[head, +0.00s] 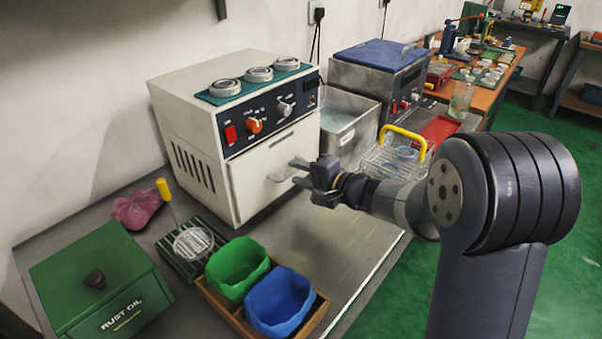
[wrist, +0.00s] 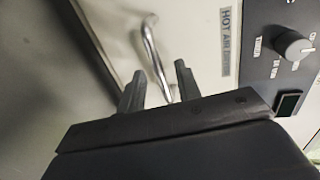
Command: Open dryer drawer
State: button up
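The hot air dryer (head: 190,120) is a cream box on the bench with a dark control panel. Its drawer front (head: 262,165) is below the panel and looks flush with the box. The metal drawer handle (wrist: 152,52) shows in the wrist view as a bent bar, running down into the gap between my fingers. My gripper (head: 296,172) is in front of the drawer, at the handle. Its two fingers (wrist: 160,82) are apart, on either side of the bar's lower end. I cannot tell whether either finger touches the handle.
Round metal pieces (head: 258,74) sit on the dryer's green top mat. A steel tank (head: 345,125) and a wire basket with a yellow handle (head: 403,143) stand to the right. Green (head: 237,265) and blue bins (head: 279,302) sit in front. Bare bench (head: 335,240) lies below my gripper.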

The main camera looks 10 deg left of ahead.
grip_shut()
jog(key=shift+d, duration=0.15)
dwell(0.4)
jog(key=f+b+v, duration=0.2)
jog(key=b+v, duration=0.1)
jog(key=v, duration=0.6)
jog(key=f+b+v, duration=0.2)
jog(key=b+v, duration=0.1)
jog(key=v, duration=0.7)
jog(key=shift+s+d+b, duration=0.25)
jog(key=shift+b, duration=0.15)
grip_release()
jog(key=shift+r, duration=0.1)
